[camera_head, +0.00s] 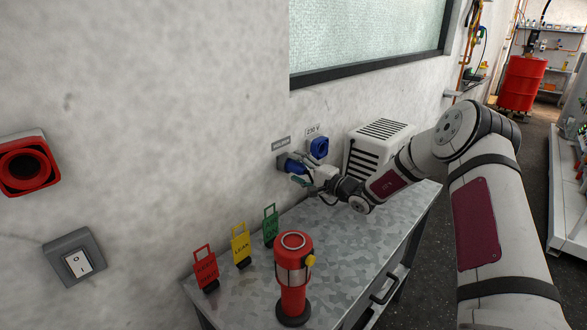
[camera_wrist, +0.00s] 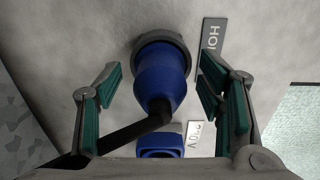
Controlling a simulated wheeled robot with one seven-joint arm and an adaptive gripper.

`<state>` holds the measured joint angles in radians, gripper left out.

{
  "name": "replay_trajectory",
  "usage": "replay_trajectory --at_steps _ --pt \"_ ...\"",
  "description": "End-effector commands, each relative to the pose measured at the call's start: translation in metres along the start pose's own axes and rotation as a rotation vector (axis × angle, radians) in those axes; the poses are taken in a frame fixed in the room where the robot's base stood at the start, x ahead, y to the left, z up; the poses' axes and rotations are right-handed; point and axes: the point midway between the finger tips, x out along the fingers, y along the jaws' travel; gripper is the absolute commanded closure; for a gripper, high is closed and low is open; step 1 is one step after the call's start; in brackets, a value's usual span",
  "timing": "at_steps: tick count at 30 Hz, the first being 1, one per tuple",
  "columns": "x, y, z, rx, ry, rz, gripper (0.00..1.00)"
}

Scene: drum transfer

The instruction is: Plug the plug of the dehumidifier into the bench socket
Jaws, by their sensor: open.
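The blue plug (camera_wrist: 160,84) sits in a round grey holder (camera_wrist: 163,42) on the wall, with its black cable (camera_wrist: 135,132) leading off its back. A grey label (camera_wrist: 211,42), partly hidden, reads "HO…". My gripper (camera_head: 304,172) is at the holder; in the wrist view its green-padded fingers (camera_wrist: 160,80) are open on both sides of the plug, with gaps to it. The blue bench socket (camera_head: 319,147) is on the wall right of the holder, under a "230 V" label (camera_head: 313,131); it also shows in the wrist view (camera_wrist: 158,152). The white dehumidifier (camera_head: 362,160) stands on the bench behind my wrist.
The metal bench (camera_head: 345,240) carries a red lantern-like device (camera_head: 293,285) and red (camera_head: 205,268), yellow (camera_head: 241,245) and green (camera_head: 270,226) tags near the wall. The bench's middle is bare.

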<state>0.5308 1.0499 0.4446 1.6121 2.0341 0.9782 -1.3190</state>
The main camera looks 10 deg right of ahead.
Motion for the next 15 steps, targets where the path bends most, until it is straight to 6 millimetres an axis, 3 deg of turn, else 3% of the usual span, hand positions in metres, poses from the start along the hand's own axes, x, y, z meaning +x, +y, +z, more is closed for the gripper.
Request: replay_trajectory --at_steps 11,15 --pt "0.0001 -0.0002 0.0001 0.0 0.0 0.0 0.38" --pt "0.0 -0.0001 0.0 0.0 0.0 0.0 0.66"
